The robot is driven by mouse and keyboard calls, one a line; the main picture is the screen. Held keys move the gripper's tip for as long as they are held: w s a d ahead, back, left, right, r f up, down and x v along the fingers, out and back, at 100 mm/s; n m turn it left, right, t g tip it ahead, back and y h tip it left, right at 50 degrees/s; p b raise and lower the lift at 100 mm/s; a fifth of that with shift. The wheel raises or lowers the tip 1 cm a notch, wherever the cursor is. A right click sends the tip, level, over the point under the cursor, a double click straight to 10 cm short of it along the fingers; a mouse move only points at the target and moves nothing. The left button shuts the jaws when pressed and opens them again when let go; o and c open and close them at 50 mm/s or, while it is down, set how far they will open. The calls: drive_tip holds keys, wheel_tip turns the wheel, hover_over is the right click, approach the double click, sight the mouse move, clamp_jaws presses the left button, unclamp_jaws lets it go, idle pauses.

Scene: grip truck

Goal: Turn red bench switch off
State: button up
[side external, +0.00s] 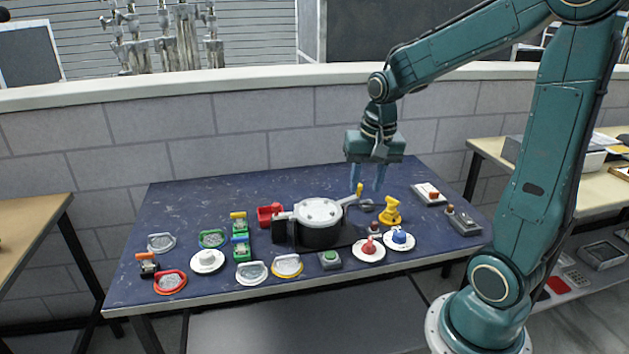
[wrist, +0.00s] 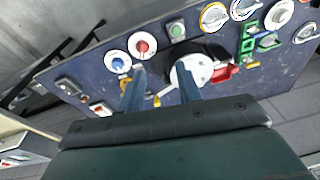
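I cannot tell for certain which item is the red bench switch. A white box (side external: 430,194) with a small red-orange part lies at the table's back right; it also shows in the wrist view (wrist: 101,109). A grey box (side external: 463,222) with a small reddish part lies at the right edge and in the wrist view (wrist: 69,86). A red knob on a round white plate (side external: 369,249) is near the front edge, also in the wrist view (wrist: 142,46). My gripper (side external: 368,184) is open and empty, above the table behind the yellow piece; its fingers also show in the wrist view (wrist: 163,88).
A silver-lidded black pot (side external: 320,222) stands mid-table beside a red block (side external: 270,214). A yellow piece (side external: 391,211) and a blue knob on a white plate (side external: 399,239) are close by. Several rings and green devices fill the left. The table's back left (side external: 190,205) is clear.

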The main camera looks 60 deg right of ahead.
sight(370, 242)
drive_tip(key=d+f+m+g, duration=0.1)
drive_tip(key=d+f+m, duration=0.3)
drive_tip(key=d+f, duration=0.3)
drive_tip(key=shift+w+d+f+m+g+y, duration=0.2)
drive_tip(key=shift+w+d+m+g+y, duration=0.1)
drive_tip(key=shift+y, duration=0.1)
drive_tip(key=shift+f, duration=0.15)
drive_tip(key=shift+f, duration=6.7)
clamp_jaws()
